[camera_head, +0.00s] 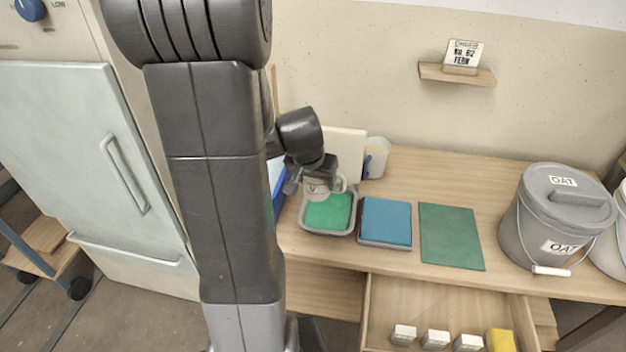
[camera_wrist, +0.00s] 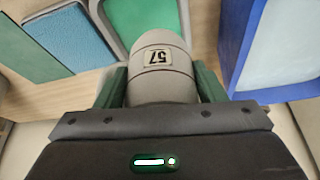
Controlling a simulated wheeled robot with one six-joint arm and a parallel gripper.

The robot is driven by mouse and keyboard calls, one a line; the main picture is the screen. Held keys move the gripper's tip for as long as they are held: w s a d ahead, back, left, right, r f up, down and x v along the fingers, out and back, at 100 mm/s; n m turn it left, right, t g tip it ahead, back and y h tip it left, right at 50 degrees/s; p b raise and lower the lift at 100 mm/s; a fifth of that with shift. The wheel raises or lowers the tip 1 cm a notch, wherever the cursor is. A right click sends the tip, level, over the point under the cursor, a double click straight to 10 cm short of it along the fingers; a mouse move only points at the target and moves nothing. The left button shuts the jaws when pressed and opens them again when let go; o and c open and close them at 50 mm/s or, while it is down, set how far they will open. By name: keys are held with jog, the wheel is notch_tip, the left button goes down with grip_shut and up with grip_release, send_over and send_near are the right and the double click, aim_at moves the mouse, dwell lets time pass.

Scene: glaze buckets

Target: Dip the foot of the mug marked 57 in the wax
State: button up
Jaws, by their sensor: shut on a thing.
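The mug (camera_wrist: 158,72) is grey-white and carries a tag reading 57, upside down in the wrist view. My gripper (camera_wrist: 160,88) is shut on it, with a finger on each side. In the head view the mug (camera_head: 318,190) is held over a grey tray (camera_head: 303,222) with a flat green surface (camera_head: 331,211), which looks like the wax. The green surface also shows beyond the mug in the wrist view (camera_wrist: 140,20). I cannot tell whether the mug's foot touches it.
Right of the tray are a blue pad in a tray (camera_head: 386,221) and a green mat (camera_head: 451,236). A lidded OAT bucket (camera_head: 545,225) stands further right. An open drawer (camera_head: 450,300) juts out in front. A white container (camera_head: 377,158) and a blue-sided box (camera_head: 279,190) are close by.

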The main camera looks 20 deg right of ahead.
aim_at(321, 189)
jog(key=w+d+f, duration=0.1)
jog(key=w+d+f+b, duration=0.1)
jog(key=f, duration=0.1)
jog(key=shift+w+d+f, duration=0.2)
jog(key=shift+w+d, duration=0.1)
jog(key=shift+d, duration=0.05)
notch_tip(321, 189, down, 3)
jog(key=shift+f+b, duration=0.1)
jog(key=shift+b, duration=1.15)
jog(key=shift+f+b, duration=0.85)
jog(key=shift+b, duration=0.25)
jog(key=shift+f, duration=0.2)
jog(key=shift+f+b, duration=0.5)
jog(key=shift+b, duration=0.25)
jog(key=shift+f+b, duration=0.25)
jog(key=shift+b, duration=0.2)
